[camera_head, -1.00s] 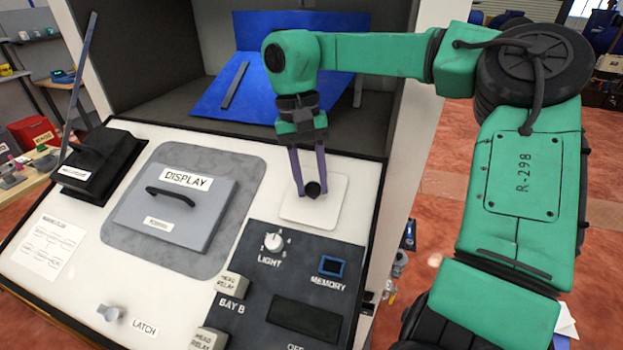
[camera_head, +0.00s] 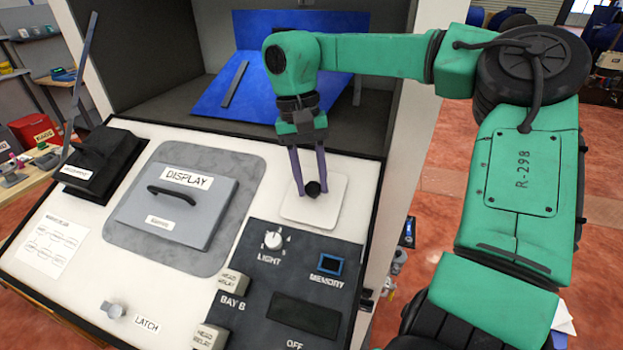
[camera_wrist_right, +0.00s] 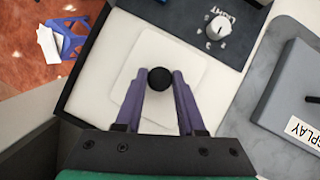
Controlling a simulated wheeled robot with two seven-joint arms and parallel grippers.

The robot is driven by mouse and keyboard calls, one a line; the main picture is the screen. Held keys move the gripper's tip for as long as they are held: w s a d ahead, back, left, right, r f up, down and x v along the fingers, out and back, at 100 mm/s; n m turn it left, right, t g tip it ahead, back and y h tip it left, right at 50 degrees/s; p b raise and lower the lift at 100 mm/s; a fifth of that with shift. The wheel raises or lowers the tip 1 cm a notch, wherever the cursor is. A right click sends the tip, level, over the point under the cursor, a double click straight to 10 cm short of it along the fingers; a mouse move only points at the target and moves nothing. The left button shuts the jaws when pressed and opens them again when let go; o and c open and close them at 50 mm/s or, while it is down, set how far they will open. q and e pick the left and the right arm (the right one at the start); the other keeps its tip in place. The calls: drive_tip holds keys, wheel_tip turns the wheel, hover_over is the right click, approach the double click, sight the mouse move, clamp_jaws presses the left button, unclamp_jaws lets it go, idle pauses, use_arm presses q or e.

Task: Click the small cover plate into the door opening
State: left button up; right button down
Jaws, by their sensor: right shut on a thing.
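The small cover plate (camera_head: 322,212) is a thin, pale square with rounded corners and a round black knob (camera_head: 313,188). It lies flat at the upper right of the white sloping panel; I cannot tell whether it touches the panel. My right gripper (camera_head: 311,184) points down with its purple fingers shut on the knob. In the right wrist view the knob (camera_wrist_right: 160,78) sits between the fingertips, with the plate (camera_wrist_right: 135,65) around it. A dark rectangular recess (camera_head: 303,316) shows in the dark panel section; I cannot tell if it is the door opening. My left gripper is out of view.
A grey DISPLAY cover (camera_head: 175,211) with a black handle lies left of the plate. The dark section below has a LIGHT knob (camera_head: 273,240) and a blue-framed MEMORY socket (camera_head: 331,263). A black box (camera_head: 100,160) stands at left. A blue board (camera_head: 235,90) stands behind.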

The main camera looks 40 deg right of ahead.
drive_tip(key=shift+w+d+f, duration=0.1)
drive_tip(key=shift+f, duration=0.2)
idle(0.8)
drive_tip(key=shift+c, duration=2.2)
unclamp_jaws()
drive_tip(key=shift+o, duration=0.4)
drive_tip(key=o, duration=0.4)
drive_tip(key=shift+c, duration=0.2)
drive_tip(key=shift+v, duration=3)
